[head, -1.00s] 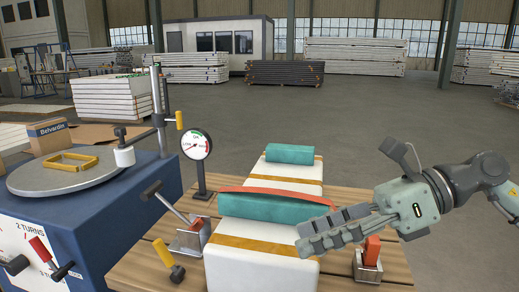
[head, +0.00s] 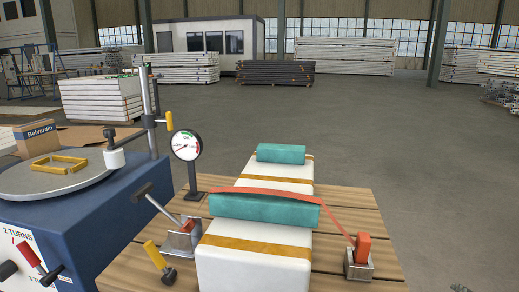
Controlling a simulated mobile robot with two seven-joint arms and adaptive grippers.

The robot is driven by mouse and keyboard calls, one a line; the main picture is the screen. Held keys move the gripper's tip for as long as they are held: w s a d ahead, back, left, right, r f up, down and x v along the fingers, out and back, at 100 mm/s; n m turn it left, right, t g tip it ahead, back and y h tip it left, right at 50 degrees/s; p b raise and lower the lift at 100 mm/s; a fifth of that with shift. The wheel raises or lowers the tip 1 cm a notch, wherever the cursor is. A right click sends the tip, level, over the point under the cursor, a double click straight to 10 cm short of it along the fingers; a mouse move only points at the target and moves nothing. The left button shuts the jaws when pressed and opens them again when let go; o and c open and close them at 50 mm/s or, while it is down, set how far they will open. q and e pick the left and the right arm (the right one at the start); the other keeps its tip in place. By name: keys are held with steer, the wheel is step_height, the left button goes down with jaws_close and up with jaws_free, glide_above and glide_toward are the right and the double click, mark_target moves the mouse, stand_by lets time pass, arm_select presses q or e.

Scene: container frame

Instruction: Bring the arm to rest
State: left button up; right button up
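Neither of my arms nor grippers shows in the head view. On the slatted wooden table (head: 365,210), a white block with yellow bands (head: 240,262) carries a teal roll (head: 265,209). An orange strap (head: 280,194) runs over the roll and down to an orange-topped metal clamp (head: 360,255) on the right. A second white block behind it carries a smaller teal roll (head: 281,153). A lever clamp (head: 180,238) stands at the left of the front block.
A blue machine (head: 95,225) with a round plate (head: 50,182), a yellow frame (head: 62,164) and levers stands at left. A dial gauge (head: 186,145) stands behind the lever clamp. Stacked panels (head: 103,101) stand farther back. Open floor lies at right.

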steer(key=s+d+f+m+g+h, duration=0.1)
steer(key=s+d+f+g, duration=0.15)
steer(key=s, duration=0.25)
steer(key=s+d+f+m+g+h, duration=0.1)
steer(key=s+d+f+g, duration=0.15)
steer(key=s, duration=0.25)
steer(key=s+a+f+m+g+y, duration=0.1)
steer(key=s+a+f+m+y, duration=0.1)
steer(key=a+f, duration=0.35)
steer(key=s+a+f+m+y, duration=0.2)
steer(key=a, duration=0.6)
steer(key=s+a+f+m+g+y, duration=0.1)
steer(key=s+a+f+m+y, duration=0.1)
steer(key=a+f, duration=0.35)
arm_select(q)
steer(key=f, duration=0.1)
steer(key=f+p, duration=0.1)
steer(key=f, duration=0.1)
steer(key=f+p, duration=0.1)
steer(key=f, duration=0.1)
steer(key=shift+w+d, duration=0.1)
steer(key=shift+w, duration=0.25)
arm_select(e)
steer(key=f, duration=0.1)
steer(key=a+f, duration=0.1)
steer(key=f, duration=0.1)
steer(key=shift+w+a, duration=0.3)
steer(key=shift+a, duration=0.05)
